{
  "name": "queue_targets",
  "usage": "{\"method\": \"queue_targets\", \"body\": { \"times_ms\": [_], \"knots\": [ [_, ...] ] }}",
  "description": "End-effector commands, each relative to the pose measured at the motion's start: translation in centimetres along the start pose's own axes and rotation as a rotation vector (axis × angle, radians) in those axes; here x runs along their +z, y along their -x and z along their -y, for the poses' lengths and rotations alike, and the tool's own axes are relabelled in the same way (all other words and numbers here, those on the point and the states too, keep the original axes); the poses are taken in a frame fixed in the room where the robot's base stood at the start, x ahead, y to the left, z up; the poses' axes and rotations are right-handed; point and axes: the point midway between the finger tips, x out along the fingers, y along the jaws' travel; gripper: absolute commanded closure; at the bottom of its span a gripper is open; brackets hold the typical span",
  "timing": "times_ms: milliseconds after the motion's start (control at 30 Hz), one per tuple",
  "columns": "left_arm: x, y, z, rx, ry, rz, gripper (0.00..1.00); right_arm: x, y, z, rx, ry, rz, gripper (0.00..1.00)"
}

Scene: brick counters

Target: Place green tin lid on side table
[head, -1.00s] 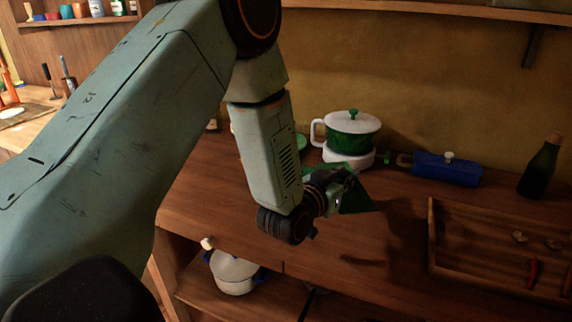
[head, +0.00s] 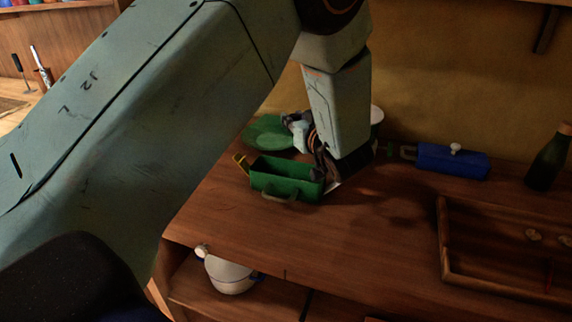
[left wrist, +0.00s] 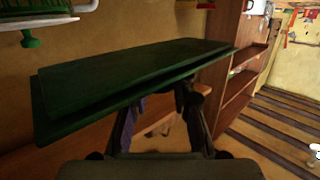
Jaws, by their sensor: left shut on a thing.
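The green tin lid (left wrist: 130,80) is a flat, stepped, dark green rectangle in the left wrist view. My left gripper (left wrist: 158,118) is shut on it, with its fingers below the lid. In the head view my left gripper (head: 296,122) is above the back of the wooden counter, largely hidden by my own wrist. An open green tin box (head: 287,180) with a front handle and a yellow clasp stands on the counter in front of it. A flat green shape (head: 266,134) lies beside the gripper; I cannot tell whether it is the lid. No separate side table is identifiable. My right gripper is not in view.
A blue box (head: 452,162) and a dark bottle (head: 548,160) stand at the back right. A wooden tray (head: 490,268) lies at the front right. A white pot (head: 229,276) is on the shelf below. The counter's front middle is clear.

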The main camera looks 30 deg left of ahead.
Motion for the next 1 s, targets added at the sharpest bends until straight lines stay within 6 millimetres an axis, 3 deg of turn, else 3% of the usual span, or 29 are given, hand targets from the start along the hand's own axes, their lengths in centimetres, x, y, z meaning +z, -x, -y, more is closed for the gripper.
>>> {"method": "queue_targets", "body": {
  "times_ms": [200,467,1000],
  "knots": [
    [1.1,0.1,1.3,-0.074,0.01,0.0,1.0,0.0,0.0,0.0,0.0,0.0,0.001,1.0],
    [1.2,0.2,1.2,-0.072,0.01,0.0,1.0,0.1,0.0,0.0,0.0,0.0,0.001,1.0],
    [7.9,-1.2,1.3,-0.072,0.009,0.001,1.0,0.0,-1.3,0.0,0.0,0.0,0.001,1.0]
  ]
}}
